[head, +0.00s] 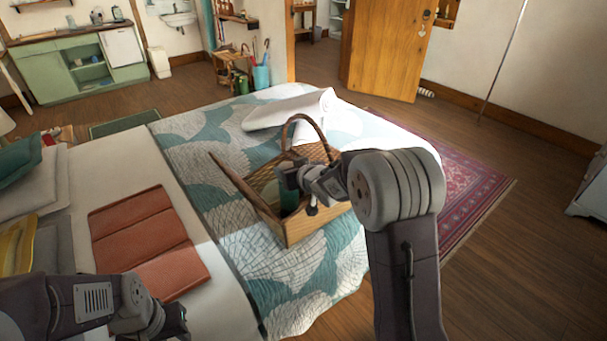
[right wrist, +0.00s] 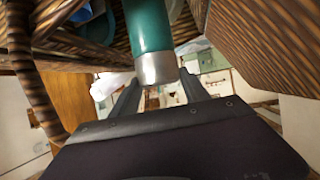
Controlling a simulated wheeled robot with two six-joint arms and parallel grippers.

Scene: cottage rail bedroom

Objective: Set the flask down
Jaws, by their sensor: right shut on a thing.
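The flask is a green cylinder with a silver metal end. In the head view the flask (head: 289,194) is largely hidden by my right gripper (head: 303,181), and it stands within the outline of the open wicker basket (head: 304,230). In the right wrist view the flask (right wrist: 149,27) lies between the two fingers of my right gripper (right wrist: 160,88), which is shut on it. Wicker walls surround it there; whether its base touches the basket floor is hidden. My left gripper (head: 178,322) is low at the left, and its fingers cannot be made out.
The basket sits on a patterned quilt (head: 200,155) on the bed, with its lid (head: 240,183) tilted open and a curved handle (head: 306,122) above. A white folded cloth (head: 285,112) lies behind it. A folded terracotta piece (head: 145,240) lies to the left.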

